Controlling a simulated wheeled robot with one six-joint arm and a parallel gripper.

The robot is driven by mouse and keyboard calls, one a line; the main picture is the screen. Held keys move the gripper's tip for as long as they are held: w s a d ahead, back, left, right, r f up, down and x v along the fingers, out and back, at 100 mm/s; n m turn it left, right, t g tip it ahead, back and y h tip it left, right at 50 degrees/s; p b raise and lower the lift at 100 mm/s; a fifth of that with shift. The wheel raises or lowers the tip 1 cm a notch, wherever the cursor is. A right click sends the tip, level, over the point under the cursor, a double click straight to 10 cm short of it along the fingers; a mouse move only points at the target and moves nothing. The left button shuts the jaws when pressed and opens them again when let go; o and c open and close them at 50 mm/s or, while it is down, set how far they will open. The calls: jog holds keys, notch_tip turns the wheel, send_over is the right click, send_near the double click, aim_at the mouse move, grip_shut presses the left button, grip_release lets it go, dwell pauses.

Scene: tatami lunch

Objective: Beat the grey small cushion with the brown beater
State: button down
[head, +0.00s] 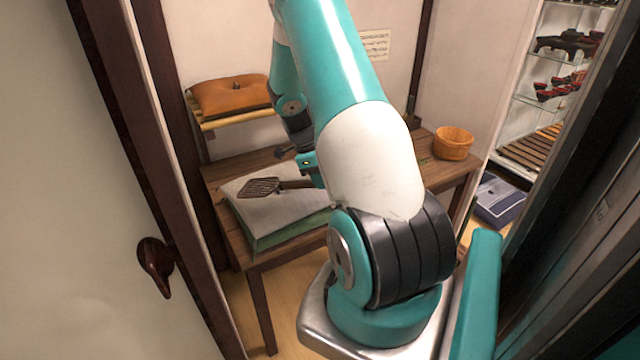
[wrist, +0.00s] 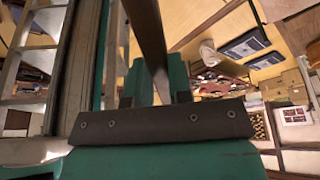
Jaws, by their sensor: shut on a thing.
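The brown beater (head: 259,187) has a flat slotted head and a dark handle. Its head is over the pale grey cushion (head: 255,215), roughly flat; I cannot tell whether it touches. The cushion lies on the wooden table, with green showing along its lower side, and my arm hides its right part. My gripper (head: 309,166) is at the handle's right end, above the cushion's far right part, and is partly hidden by my arm. In the wrist view my gripper (wrist: 158,85) is shut on a dark bar, the beater's handle (wrist: 147,35).
An orange cushion (head: 228,96) lies on a wall rack at the back left. A wooden bucket (head: 453,143) stands on the table's (head: 225,185) right end. A door frame with a dark handle (head: 155,258) is close on the left. A blue folded item (head: 498,200) lies right of the table.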

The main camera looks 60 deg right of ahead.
notch_tip(320, 180, up, 4)
jog(key=shift+s+d+f+p, duration=0.1)
jog(key=shift+s+d+p, duration=0.05)
jog(key=shift+p, duration=0.4)
notch_tip(320, 180, down, 10)
jog(key=b, duration=0.8)
notch_tip(320, 180, up, 10)
jog(key=p, duration=0.6)
jog(key=shift+f, duration=0.2)
